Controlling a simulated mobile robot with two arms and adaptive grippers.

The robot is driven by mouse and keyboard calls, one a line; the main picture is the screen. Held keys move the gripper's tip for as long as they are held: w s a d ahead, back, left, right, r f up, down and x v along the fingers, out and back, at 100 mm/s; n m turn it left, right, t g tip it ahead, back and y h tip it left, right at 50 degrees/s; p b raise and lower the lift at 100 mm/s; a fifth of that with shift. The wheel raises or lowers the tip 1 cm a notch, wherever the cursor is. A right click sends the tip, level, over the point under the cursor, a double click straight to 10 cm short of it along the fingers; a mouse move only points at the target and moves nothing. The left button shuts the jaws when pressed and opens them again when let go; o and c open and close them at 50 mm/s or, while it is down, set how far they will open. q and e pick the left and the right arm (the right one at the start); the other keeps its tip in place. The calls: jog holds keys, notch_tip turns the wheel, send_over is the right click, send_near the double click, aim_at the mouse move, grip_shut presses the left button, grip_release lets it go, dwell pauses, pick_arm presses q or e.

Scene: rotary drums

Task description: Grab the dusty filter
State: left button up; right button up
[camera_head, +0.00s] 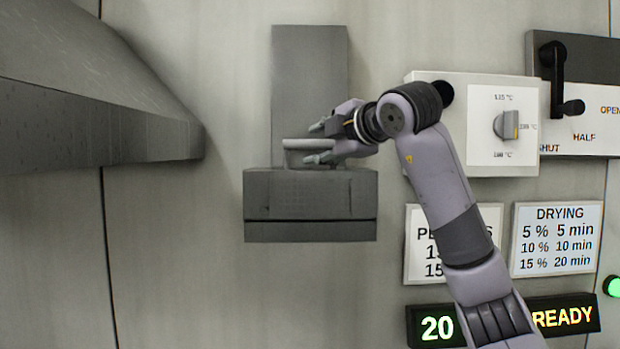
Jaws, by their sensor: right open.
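A grey box-like unit (310,206) is mounted on the wall, with a tall flat grey panel (310,70) rising behind it. I take this unit to hold the filter, but I cannot tell the filter from its housing, and no dust is clear. A lighter grey handle-like piece (300,145) stands on top of the box. My right gripper (318,143) reaches in from the right. Its fingers are open, one above and one below the handle's right part; whether they touch it I cannot tell. My left gripper is out of view.
A large dark grey chute-like body (90,90) juts out at the upper left. To the right are a temperature dial (507,125), a black lever (556,75), a drying chart (556,240), a lit "READY" display (562,317) and a green light (613,286). The wall below the box is clear.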

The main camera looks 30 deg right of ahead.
jog(key=shift+w+f, duration=0.15)
jog(key=shift+w, duration=0.4)
jog(key=shift+s, duration=0.1)
jog(key=shift+c, duration=0.7)
grip_shut()
